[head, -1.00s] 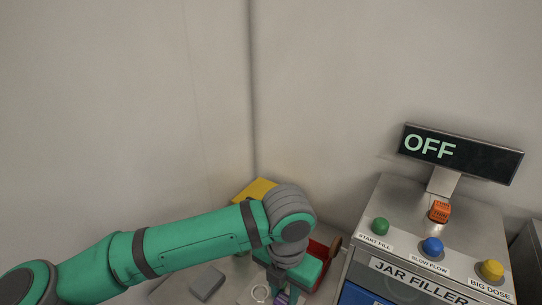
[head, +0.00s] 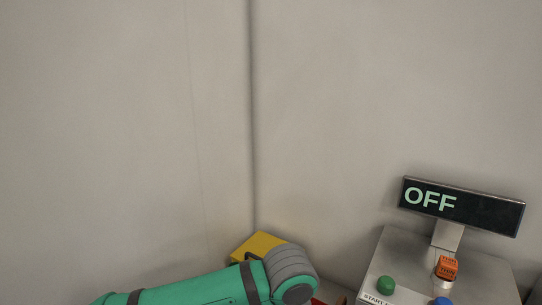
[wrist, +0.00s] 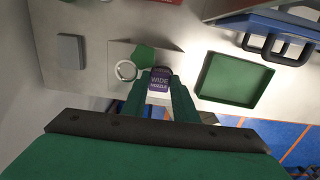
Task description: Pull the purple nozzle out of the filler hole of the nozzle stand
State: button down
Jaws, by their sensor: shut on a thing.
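The purple nozzle (wrist: 160,80), labelled "WIDE NOZZLE", is in the middle of the wrist view. My gripper (wrist: 160,92) is shut on it, with a green finger on either side. A pale ring (wrist: 125,70) lies just left of the nozzle, and a green piece (wrist: 145,56) is just beyond it. The nozzle's lower end is hidden, so I cannot tell whether it sits in a hole or is clear of it. In the head view my gripper and the nozzle are below the picture's edge.
A green tray (wrist: 205,84) is to the right and a grey block (wrist: 71,49) to the left. A blue part with a dark handle (wrist: 270,47) is at upper right. In the head view, the jar filler (head: 400,255) has a display (head: 461,207) reading "OFF"; a yellow block (head: 257,247) is behind my arm.

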jog(key=shift+s+d+f+g, duration=0.15)
jog(key=shift+s+f+g, duration=0.2)
jog(key=shift+s, duration=0.2)
jog(key=shift+r, duration=0.3)
jog(key=shift+w+a+r, duration=0.1)
jog(key=shift+r, duration=0.7)
jog(key=shift+w+a+r, duration=0.1)
jog(key=shift+r, duration=0.7)
notch_tip(320, 180, up, 10)
jog(key=shift+r, duration=0.2)
dwell(0.5)
